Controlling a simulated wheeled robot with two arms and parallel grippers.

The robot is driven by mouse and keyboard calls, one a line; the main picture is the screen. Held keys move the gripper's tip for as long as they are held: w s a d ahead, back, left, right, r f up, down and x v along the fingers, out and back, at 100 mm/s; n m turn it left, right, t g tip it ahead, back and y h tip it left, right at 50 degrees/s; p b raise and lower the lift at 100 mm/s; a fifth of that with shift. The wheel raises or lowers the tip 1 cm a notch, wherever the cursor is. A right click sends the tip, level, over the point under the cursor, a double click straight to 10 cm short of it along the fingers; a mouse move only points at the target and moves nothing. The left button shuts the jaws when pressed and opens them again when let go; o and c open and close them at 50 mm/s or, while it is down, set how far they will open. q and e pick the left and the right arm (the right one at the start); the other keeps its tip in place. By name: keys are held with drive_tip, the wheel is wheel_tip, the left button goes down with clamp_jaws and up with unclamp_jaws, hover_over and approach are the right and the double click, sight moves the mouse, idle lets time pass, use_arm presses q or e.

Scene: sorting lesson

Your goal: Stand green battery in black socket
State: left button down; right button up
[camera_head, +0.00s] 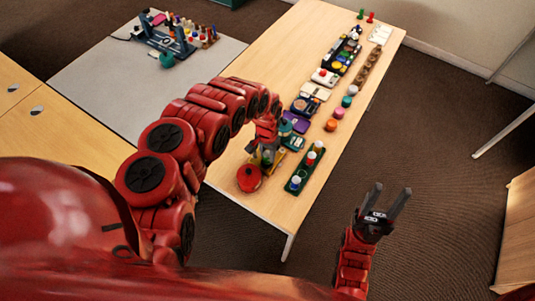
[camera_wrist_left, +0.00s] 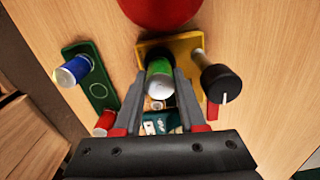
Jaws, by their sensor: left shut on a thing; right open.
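The green battery (camera_wrist_left: 160,80) is between the fingers of my left gripper (camera_wrist_left: 160,92), seen nearly end-on in the left wrist view. My left gripper is shut on it, above or at a yellow holder (camera_wrist_left: 186,43). Whether the battery touches the holder is unclear. A dark-capped cylinder (camera_wrist_left: 220,82) stands at the holder's right end. A green holder (camera_wrist_left: 77,50) carries a blue battery (camera_wrist_left: 73,71) and a red battery (camera_wrist_left: 104,122), with a round recess between them. My right gripper (camera_head: 392,190) is open and empty, off the table's right side.
A red round object (camera_head: 249,178) stands near the table's front edge. Behind the holders, a purple item (camera_head: 296,122), several coloured cylinders and trays line the wooden table (camera_head: 262,50). A grey table (camera_head: 110,85) stands left. The table's left strip is clear.

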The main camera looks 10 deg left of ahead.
sight(267, 153)
use_arm(q)
drive_tip(key=shift+f+b, duration=0.5)
drive_tip(key=shift+f, duration=0.1)
drive_tip(key=c, duration=0.8)
unclamp_jaws()
drive_tip(key=shift+o, duration=0.2)
drive_tip(key=shift+r, duration=0.1)
drive_tip(key=shift+r+p, duration=4.2)
drive_tip(key=shift+r, duration=1.25)
wheel_tip(267, 153, up, 6)
drive_tip(key=shift+p, duration=1.25)
